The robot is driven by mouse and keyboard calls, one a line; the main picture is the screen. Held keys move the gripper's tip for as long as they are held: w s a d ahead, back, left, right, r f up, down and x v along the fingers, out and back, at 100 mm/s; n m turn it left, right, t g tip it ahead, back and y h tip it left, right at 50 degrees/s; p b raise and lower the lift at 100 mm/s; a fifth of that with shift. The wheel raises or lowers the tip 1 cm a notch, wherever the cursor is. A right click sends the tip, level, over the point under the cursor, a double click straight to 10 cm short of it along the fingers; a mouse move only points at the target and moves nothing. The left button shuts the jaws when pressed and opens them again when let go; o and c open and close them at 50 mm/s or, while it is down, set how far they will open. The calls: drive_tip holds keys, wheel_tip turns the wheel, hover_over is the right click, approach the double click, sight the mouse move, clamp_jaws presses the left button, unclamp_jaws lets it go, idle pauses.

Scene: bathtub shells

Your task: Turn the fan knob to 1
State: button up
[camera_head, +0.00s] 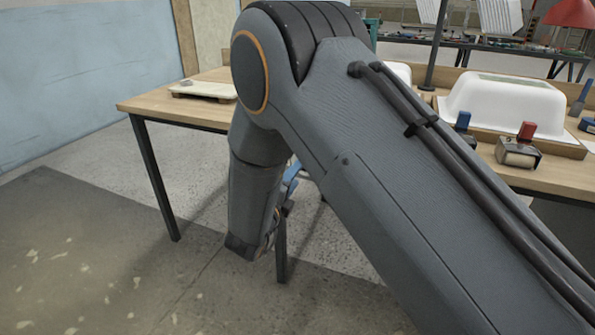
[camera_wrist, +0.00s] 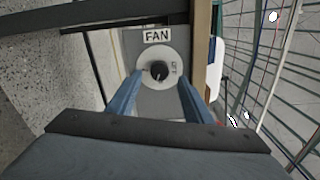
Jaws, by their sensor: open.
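The fan knob (camera_wrist: 159,70) is a small black knob on a round pale dial with small markings, too small to read surely. The dial sits on a grey panel (camera_wrist: 190,43) under a white label (camera_wrist: 157,35) that reads FAN. In the wrist view my gripper (camera_wrist: 165,77) is open, with one blue finger to the left of the knob and one to the right. The fingers look apart from the knob; how far off it is I cannot tell. In the head view my arm hides the panel and the knob, and only a bit of blue finger shows.
A wooden table (camera_head: 133,104) with dark legs stands behind my arm. A white tub shell (camera_head: 505,100) and a red-handled block tool (camera_head: 520,147) rest on the right part. A flat pale board (camera_head: 202,90) lies on the left. The floor at left is clear.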

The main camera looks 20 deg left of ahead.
drive_tip(key=shift+s+a, duration=0.1)
drive_tip(key=shift+s, duration=1.5)
